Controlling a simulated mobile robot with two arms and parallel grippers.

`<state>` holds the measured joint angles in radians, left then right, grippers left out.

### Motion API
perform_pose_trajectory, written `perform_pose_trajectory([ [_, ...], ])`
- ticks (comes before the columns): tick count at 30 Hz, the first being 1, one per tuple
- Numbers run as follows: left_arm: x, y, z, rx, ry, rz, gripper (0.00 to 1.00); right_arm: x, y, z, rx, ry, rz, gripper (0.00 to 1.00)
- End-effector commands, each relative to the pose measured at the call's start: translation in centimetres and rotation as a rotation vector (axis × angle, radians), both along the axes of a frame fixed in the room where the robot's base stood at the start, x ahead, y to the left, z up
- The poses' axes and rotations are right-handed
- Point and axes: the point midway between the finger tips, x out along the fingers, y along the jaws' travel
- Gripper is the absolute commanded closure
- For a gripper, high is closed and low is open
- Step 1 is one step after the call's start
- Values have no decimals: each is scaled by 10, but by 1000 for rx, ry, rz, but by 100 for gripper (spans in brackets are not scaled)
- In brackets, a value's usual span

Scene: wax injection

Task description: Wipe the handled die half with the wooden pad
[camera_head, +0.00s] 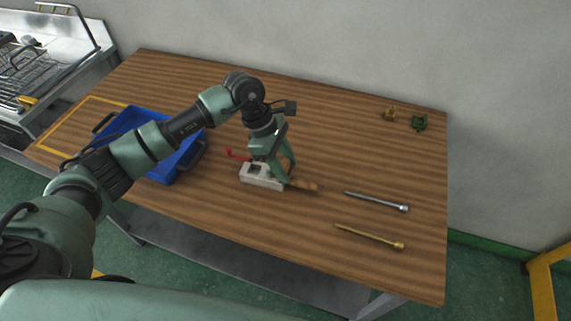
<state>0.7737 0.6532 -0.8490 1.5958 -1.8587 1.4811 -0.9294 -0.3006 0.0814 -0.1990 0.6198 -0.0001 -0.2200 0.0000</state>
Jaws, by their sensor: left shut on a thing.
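The handled die half (262,183) is a pale block with a dark hollow in its top face. It lies on the wooden table near the middle, and its brown handle (305,186) points right. My left gripper (273,167) comes down right over the block and is shut. A small brown piece shows between and behind its fingers, likely the wooden pad, mostly hidden by the gripper. I cannot tell whether the pad touches the block. My right gripper is out of view.
A blue tray (128,119) stands at the left, under my left arm. A red item (236,155) lies just behind the block. A silver rod (377,201) and a brass rod (369,237) lie at right. Small brass (390,113) and green (419,122) pieces stand at back right.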

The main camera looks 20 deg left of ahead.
Motion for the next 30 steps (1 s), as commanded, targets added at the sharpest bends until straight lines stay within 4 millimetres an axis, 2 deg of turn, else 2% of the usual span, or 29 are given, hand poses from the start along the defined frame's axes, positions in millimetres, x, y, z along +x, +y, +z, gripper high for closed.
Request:
perform_pose_trajectory([
  [20,0,1,-11,0,0,0,91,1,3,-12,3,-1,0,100],
  [30,0,25,-11,2,-1,1,91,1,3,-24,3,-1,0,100],
])
